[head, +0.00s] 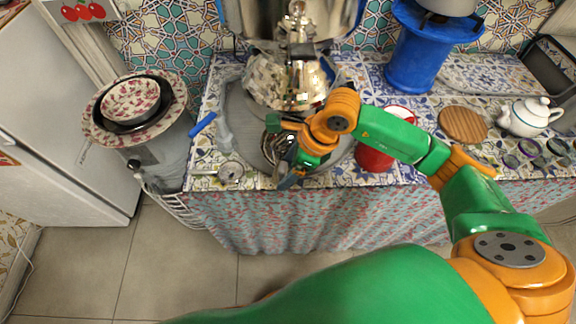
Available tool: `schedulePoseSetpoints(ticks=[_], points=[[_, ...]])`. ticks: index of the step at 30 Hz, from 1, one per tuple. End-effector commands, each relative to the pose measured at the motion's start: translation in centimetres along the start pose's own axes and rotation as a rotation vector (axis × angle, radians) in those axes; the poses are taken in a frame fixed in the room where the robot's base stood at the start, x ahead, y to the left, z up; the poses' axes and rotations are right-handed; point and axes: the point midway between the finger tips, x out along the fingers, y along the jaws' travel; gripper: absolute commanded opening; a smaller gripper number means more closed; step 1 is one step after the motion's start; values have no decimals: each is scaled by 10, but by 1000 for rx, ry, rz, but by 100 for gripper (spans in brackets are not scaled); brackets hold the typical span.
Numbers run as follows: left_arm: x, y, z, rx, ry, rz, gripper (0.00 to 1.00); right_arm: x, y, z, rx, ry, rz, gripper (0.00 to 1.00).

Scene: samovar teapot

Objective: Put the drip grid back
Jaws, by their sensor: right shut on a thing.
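My right gripper (287,172) reaches in from the right and points down at the front of the large round grey tray (240,115). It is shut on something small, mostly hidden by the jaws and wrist. I cannot make out for sure that it is the drip grid. Dark curved metal shows just left of the gripper. The shiny metal samovar (288,85) stands behind the gripper, towards the back of the tray. My left gripper is not in view.
A red pot (374,158) stands close to the right of the gripper, under my forearm. A small round metal strainer (231,172) lies at the front left. A wooden board (463,124) and a white teapot (530,116) are further right. A blue stand (416,60) is behind.

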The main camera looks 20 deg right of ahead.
Motion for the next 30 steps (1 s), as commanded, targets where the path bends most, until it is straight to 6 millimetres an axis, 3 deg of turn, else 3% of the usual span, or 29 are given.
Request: schedulePoseSetpoints(ticks=[5,6,8,14,17,18,27,30], points=[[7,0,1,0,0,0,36,6,0,-2,0,0,0,13],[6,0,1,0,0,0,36,4,0,-2,0,0,0,88],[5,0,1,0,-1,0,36,4,0,-2,0,0,1,100],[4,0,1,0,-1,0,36,3,0,-1,0,0,1,100],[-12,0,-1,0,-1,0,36,-11,0,4,1,0,1,100],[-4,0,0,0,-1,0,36,-13,-1,2,0,-3,-2,100],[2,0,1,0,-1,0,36,-96,-1,1,0,-3,-6,100],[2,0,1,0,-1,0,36,-113,-1,2,2,-1,-3,100]])
